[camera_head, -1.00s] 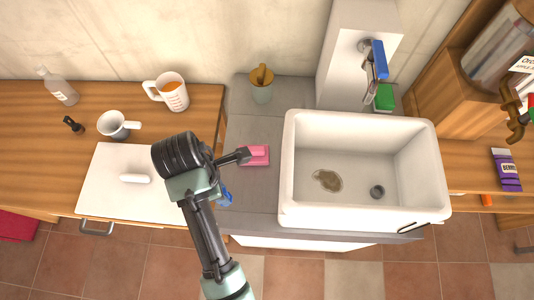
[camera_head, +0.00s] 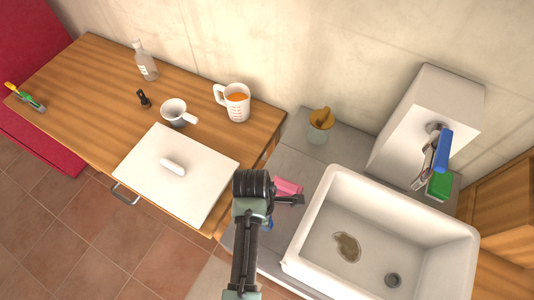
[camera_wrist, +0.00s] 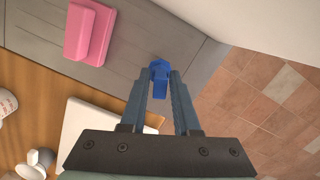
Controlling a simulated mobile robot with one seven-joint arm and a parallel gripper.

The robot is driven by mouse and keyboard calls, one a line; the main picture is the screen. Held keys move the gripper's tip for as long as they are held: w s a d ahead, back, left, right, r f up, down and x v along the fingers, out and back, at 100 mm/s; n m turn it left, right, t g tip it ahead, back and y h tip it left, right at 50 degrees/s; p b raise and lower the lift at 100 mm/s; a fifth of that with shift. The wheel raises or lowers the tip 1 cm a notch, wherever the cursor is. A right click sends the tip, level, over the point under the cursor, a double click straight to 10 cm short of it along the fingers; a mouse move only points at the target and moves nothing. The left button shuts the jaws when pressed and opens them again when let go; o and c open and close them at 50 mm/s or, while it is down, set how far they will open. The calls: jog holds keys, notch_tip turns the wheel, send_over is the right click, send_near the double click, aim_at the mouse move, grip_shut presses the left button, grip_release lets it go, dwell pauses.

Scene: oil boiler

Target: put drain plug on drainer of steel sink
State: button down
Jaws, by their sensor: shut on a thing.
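My gripper (camera_wrist: 158,88) is shut on a small blue piece (camera_wrist: 160,70), which shows between its fingertips in the wrist view. The blue piece looks like the drain plug, but its shape is partly hidden by the fingers. In the head view, the blue piece (camera_head: 269,223) shows beside my arm, near the grey counter's front edge. The sink (camera_head: 318,228), which looks white, lies to the right of my gripper. Its dark round drainer (camera_head: 393,280) is in the basin floor, near the front right, and looks uncovered.
A pink sponge-like block (camera_head: 288,187) lies on the grey counter (camera_head: 330,150) beside my arm. A brown patch (camera_head: 347,247) lies in the basin. A pot with a brown top (camera_head: 319,127), a tap (camera_head: 436,152) and a green block (camera_head: 439,186) stand behind. A white board (camera_head: 205,183) lies left.

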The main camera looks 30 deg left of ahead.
jog(key=shift+a+f, duration=0.1)
jog(key=shift+f, duration=0.5)
jog(key=shift+f, duration=0.2)
jog(key=c, duration=0.6)
grip_release()
jog(key=shift+c, duration=0.2)
notch_tip(320, 180, up, 12)
jog(key=a, duration=0.1)
jog(key=shift+s+a+r, duration=0.15)
jog(key=shift+s+r, duration=0.05)
jog(key=shift+s, duration=0.05)
